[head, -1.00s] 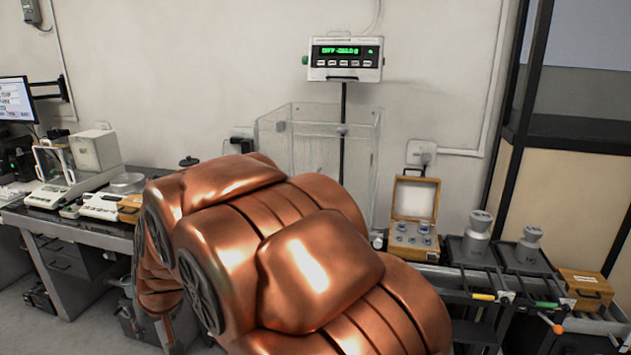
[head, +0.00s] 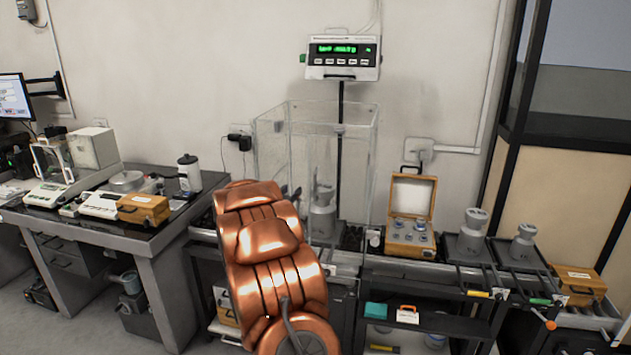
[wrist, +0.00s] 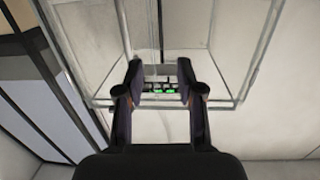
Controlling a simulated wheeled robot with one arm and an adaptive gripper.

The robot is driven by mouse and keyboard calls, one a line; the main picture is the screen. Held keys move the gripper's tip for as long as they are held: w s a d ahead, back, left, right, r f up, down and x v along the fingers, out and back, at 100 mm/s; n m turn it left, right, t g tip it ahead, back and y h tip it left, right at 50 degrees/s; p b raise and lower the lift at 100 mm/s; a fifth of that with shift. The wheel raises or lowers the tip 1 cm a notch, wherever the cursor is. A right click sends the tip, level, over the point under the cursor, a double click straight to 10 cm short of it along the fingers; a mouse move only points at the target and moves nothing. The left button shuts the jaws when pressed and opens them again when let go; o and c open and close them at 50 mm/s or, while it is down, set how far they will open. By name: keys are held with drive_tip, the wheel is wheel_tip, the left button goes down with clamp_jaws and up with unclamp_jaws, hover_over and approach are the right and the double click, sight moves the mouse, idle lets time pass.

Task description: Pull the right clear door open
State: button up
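A clear box-shaped enclosure (head: 342,128) stands on the table below the wall display, with a grey metal weight (head: 321,222) inside. Its right clear panel (head: 367,185) shows as a nearly upright pane; its glass is hard to make out and I cannot tell a door handle. My gripper shows in the wrist view (wrist: 161,68) with its two dark fingers apart and nothing between them. Clear panes of the enclosure (wrist: 225,98) lie beyond the fingers. In the head view my copper arm hides most of the gripper, which seems to be at the enclosure's left side.
The display (head: 341,58) with green digits is on the wall above. An open wooden weight case (head: 410,232) stands right of the enclosure, with grey weights (head: 472,233) farther right. The left bench (head: 95,228) holds balances and a wooden box (head: 143,209).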

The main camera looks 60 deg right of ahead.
sight(315, 182)
drive_tip(key=d+p, duration=0.1)
drive_tip(key=d, duration=0.2)
drive_tip(key=s+d+g, duration=0.1)
drive_tip(key=d, duration=0.2)
drive_tip(key=s+d+m+g+h+p, duration=0.1)
drive_tip(key=d, duration=0.3)
drive_tip(key=shift+s+r+p, duration=0.1)
drive_tip(key=shift+p, duration=0.2)
drive_tip(key=shift+d, duration=0.4)
clamp_jaws()
